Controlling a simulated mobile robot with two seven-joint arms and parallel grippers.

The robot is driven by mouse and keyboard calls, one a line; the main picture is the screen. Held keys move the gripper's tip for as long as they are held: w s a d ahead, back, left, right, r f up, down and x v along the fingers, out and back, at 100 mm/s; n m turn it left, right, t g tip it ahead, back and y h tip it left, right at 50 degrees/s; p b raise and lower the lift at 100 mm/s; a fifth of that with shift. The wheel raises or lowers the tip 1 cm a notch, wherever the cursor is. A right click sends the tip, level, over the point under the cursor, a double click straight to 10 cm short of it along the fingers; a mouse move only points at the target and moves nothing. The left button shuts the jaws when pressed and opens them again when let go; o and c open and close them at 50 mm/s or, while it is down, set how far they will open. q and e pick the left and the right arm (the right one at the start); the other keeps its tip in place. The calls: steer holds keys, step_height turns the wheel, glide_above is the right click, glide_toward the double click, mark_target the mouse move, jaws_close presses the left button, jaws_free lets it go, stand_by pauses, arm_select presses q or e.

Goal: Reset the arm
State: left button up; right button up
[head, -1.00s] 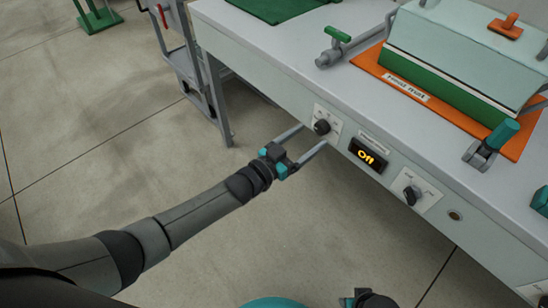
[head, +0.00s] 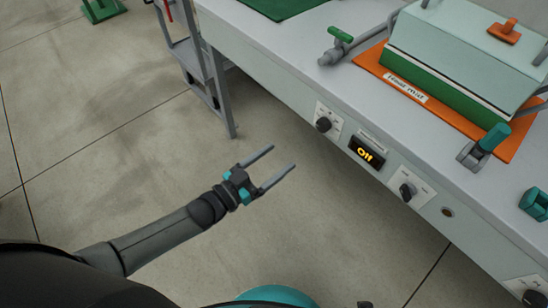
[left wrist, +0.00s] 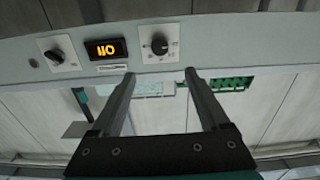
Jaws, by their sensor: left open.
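My left gripper (head: 282,158) is open and empty over the bare floor, a clear gap short of the bench's front panel. Its two fingers point toward the panel. In the left wrist view the open fingers (left wrist: 160,74) show nothing between them but background, with the panel above. The left knob (head: 323,125) sits on a white plate on the panel; it also shows in the left wrist view (left wrist: 159,44). My right gripper cannot be made out.
A second knob (head: 407,191) is right of the display. On the bench (head: 290,60) are a green-handled valve (head: 340,35), an orange mat (head: 375,62) under a lidded box (head: 460,45) and a teal-handled clamp (head: 494,137). A grey cart (head: 205,60) stands at the back left. The floor around my left arm is clear.

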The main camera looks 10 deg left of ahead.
stand_by(0.5)
arm_select(q)
steer(key=s+a+f+n+g+y+p, duration=0.1)
steer(key=s+a+f+n+g+y, duration=0.25)
steer(key=f, duration=0.65)
steer(key=s+a+f+g+y+p, duration=0.1)
steer(key=s+a+f+g+y, duration=0.1)
steer(key=s+a+f+y, duration=0.6)
steer(key=s+a+f+g, duration=0.1)
steer(key=s+f+g, duration=0.2)
steer(key=s, duration=0.6)
steer(key=s+a+f+n+g+p, duration=0.1)
steer(key=s+f+g, duration=0.3)
steer(key=s+f, duration=0.4)
steer(key=shift+s+a+f, duration=0.25)
steer(key=shift+s+a, duration=0.15)
steer(key=shift+s, duration=0.7)
arm_select(e)
steer(key=s+d, duration=0.2)
steer(key=s, duration=0.3)
steer(key=shift+d+f, duration=0.25)
steer(key=shift+d, duration=0.15)
